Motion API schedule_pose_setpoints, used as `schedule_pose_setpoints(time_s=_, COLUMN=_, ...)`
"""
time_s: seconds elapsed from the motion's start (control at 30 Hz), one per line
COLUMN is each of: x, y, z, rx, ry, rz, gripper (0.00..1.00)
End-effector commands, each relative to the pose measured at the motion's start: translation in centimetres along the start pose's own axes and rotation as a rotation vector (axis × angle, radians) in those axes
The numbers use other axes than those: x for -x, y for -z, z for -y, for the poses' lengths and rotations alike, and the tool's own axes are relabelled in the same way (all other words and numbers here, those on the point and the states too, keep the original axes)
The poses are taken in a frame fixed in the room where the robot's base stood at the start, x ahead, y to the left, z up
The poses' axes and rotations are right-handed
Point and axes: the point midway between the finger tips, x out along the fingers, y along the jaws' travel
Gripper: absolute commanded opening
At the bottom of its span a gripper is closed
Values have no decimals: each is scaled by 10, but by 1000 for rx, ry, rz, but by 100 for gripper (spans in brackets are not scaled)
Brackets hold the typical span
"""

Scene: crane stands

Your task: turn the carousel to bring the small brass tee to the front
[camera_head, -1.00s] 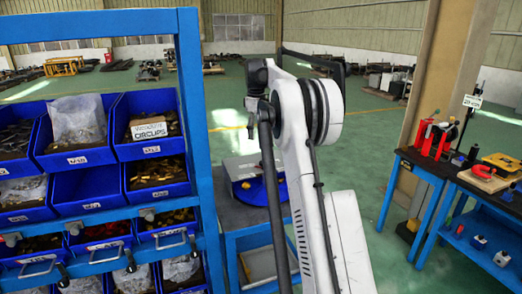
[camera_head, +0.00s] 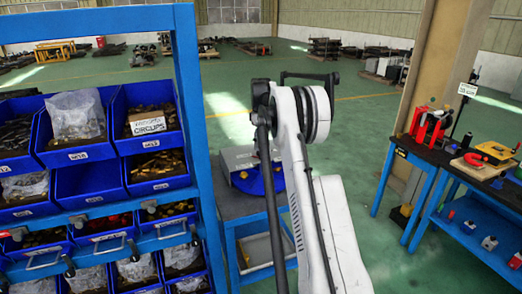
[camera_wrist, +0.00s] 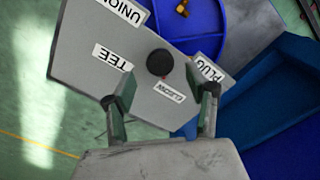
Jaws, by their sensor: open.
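The blue carousel (camera_head: 258,180) sits on a grey stand beyond my arm; part of it shows in the wrist view (camera_wrist: 236,18). A brass fitting (camera_wrist: 182,8) lies in it at the top edge of the wrist view; I cannot tell whether it is the small tee. A grey panel (camera_wrist: 85,68) covers part of the carousel and bears labels UNION, TEE (camera_wrist: 112,58) and PLUG. A round black knob (camera_wrist: 160,63) stands on it. My gripper (camera_wrist: 158,82) is open, its fingers over the panel on either side of the knob's line; contact cannot be told. My arm hides the gripper in the head view.
A blue rack of parts bins (camera_head: 190,80) stands close on the left. Blue workbenches (camera_head: 420,165) with red tools stand on the right. A tray (camera_head: 262,248) sits on the stand's lower shelf. Green floor is open behind.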

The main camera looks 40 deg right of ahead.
Motion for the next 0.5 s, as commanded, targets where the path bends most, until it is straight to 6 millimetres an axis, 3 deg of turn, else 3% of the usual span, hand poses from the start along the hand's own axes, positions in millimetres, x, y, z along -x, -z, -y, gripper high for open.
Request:
schedule_pose_setpoints(time_s=0.2, x=-28, y=0, z=0, rx=0, ry=0, rz=0, gripper=51)
schedule_pose_setpoints(time_s=0.5, x=-40, y=0, z=0, rx=0, ry=0, rz=0, gripper=51)
